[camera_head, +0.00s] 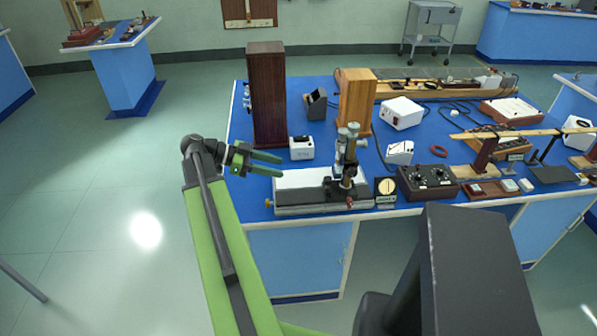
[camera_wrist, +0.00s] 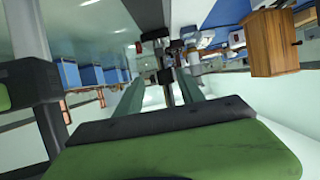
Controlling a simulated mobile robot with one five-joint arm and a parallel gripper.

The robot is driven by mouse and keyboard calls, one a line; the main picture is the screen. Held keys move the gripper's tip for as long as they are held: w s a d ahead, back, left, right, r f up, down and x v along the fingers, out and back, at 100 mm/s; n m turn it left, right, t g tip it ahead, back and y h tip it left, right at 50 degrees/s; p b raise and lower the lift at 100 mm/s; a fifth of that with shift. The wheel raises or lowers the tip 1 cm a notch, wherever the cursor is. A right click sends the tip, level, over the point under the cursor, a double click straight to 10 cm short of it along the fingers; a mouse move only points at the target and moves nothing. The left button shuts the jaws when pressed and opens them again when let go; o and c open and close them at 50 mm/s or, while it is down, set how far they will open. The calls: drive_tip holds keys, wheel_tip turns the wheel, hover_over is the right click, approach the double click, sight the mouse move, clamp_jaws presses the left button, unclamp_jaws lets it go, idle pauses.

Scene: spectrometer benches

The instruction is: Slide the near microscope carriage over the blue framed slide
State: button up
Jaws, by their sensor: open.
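The microscope carriage (camera_head: 347,165), with a grey and brass tube, stands upright on a long, low base (camera_head: 300,181) with a pale top at the bench's front edge. It sits toward the right part of that base. My gripper (camera_head: 280,166) is open and empty, left of the carriage and apart from it, with its fingers pointing right over or near the base's left end. In the wrist view the two green fingers (camera_wrist: 162,76) are spread, with dark parts beyond them that I cannot name for sure. I cannot make out a blue framed slide in either view.
A tall dark wooden box (camera_head: 267,95) and a small white box (camera_head: 301,148) stand behind the base. A dark block with a pale dial (camera_head: 386,188) and a black knobbed box (camera_head: 428,181) stand to its right.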

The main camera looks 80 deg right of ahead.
sight(326, 179)
drive_tip(key=b+x, duration=0.6)
drive_tip(key=x, duration=1)
drive_tip(key=shift+s+f, duration=0.1)
drive_tip(key=shift+s+d, duration=0.2)
drive_tip(key=shift+s, duration=0.2)
drive_tip(key=shift+c, duration=0.3)
clamp_jaws()
